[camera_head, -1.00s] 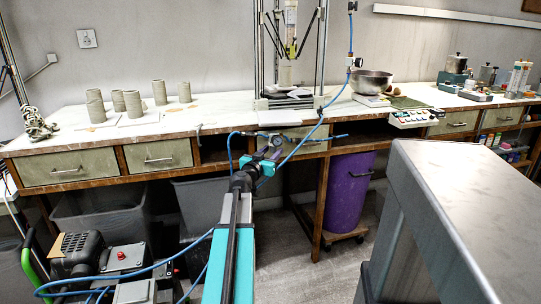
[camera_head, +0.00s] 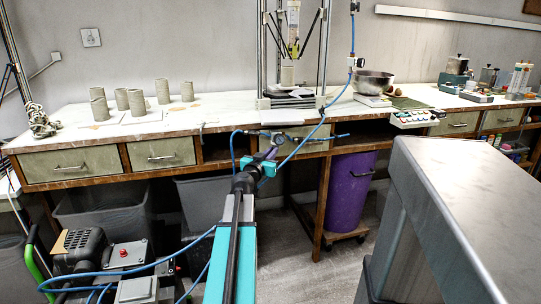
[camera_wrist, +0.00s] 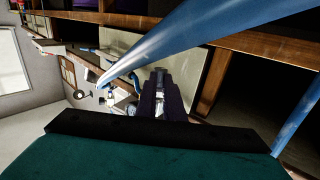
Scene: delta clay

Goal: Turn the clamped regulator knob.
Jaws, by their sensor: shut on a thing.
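The regulator (camera_head: 279,137) is a small fitting at the front edge of the workbench, with blue hoses running to it. In the wrist view only small metal and blue parts of it show beyond the fingers, and they are hard to make out. My gripper (camera_head: 268,154) reaches up to the regulator from the front; its dark fingers also show in the wrist view (camera_wrist: 161,95). They are close together and shut on the knob, which they mostly hide. How far the knob is turned cannot be seen.
A blue hose (camera_wrist: 190,40) crosses close over the fingers in the wrist view. The workbench (camera_head: 225,118) has drawers below. A purple bin (camera_head: 348,190) stands under it. A grey cabinet (camera_head: 460,200) is close on the right, and a compressor (camera_head: 95,260) stands at the lower left.

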